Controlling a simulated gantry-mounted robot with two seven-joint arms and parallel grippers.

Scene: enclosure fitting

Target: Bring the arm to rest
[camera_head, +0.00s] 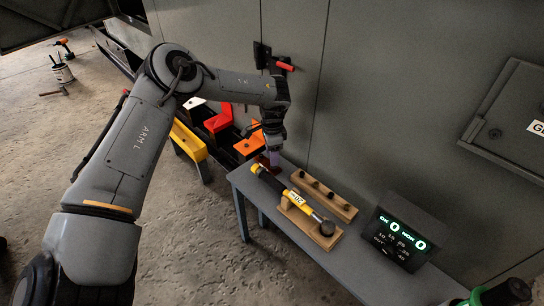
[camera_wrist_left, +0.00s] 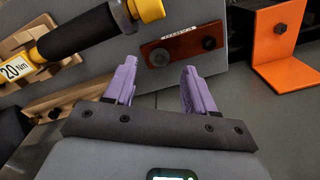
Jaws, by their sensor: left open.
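My left gripper (camera_head: 273,158) hangs at the end of my left arm, beside the left end of the grey table (camera_head: 370,270). In the left wrist view its two purple fingers (camera_wrist_left: 158,78) stand apart with nothing between them. A reddish-brown plate (camera_wrist_left: 182,46) with dark bolts and a small label lies just beyond the fingertips; I cannot tell the exact gap. A yellow and black torque wrench (camera_head: 297,199) marked 20 Nm rests on a wooden stand (camera_head: 312,232) on the table, apart from the gripper. My right gripper is out of view.
A wooden strip with dark pegs (camera_head: 325,194) lies behind the wrench. A display box (camera_head: 402,237) with green digits stands at the table's right. Yellow (camera_head: 188,141), red (camera_head: 219,120) and orange (camera_head: 250,143) parts sit left of the gripper. A grey cabinet wall is behind.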

